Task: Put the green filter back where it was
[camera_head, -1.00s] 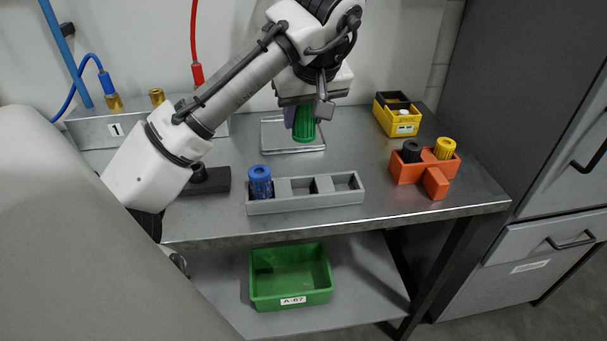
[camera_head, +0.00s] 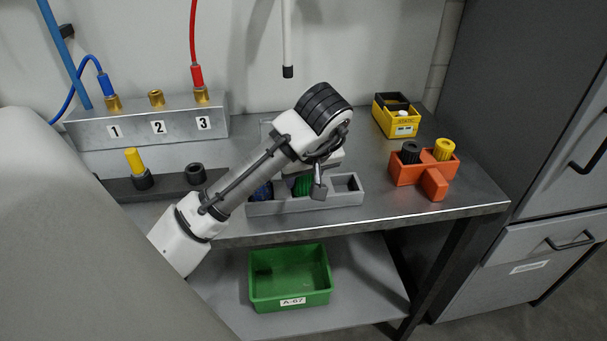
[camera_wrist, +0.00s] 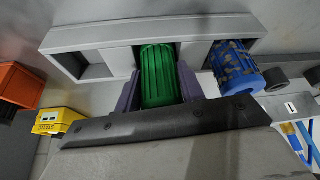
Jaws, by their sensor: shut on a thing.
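The green filter (camera_head: 303,186) is upright between my gripper's fingers, at the middle slot of the grey rack (camera_head: 335,202). In the wrist view, purple fingers of my gripper (camera_wrist: 160,84) are shut on the green filter (camera_wrist: 158,75) from both sides. Its far end lines up with the middle opening of the rack (camera_wrist: 120,33); how deep it sits I cannot tell. The blue filter (camera_wrist: 236,68) stands in the slot beside it and is partly hidden by my arm in the head view (camera_head: 262,193). The rack's other end slot (camera_wrist: 90,64) is empty.
An orange holder (camera_head: 436,181) with black and yellow caps and a yellow bin (camera_head: 396,127) stand to the right. A numbered metal block (camera_head: 180,128) and a dark holder (camera_head: 165,187) are on the left. A green bin (camera_head: 290,282) sits on the lower shelf.

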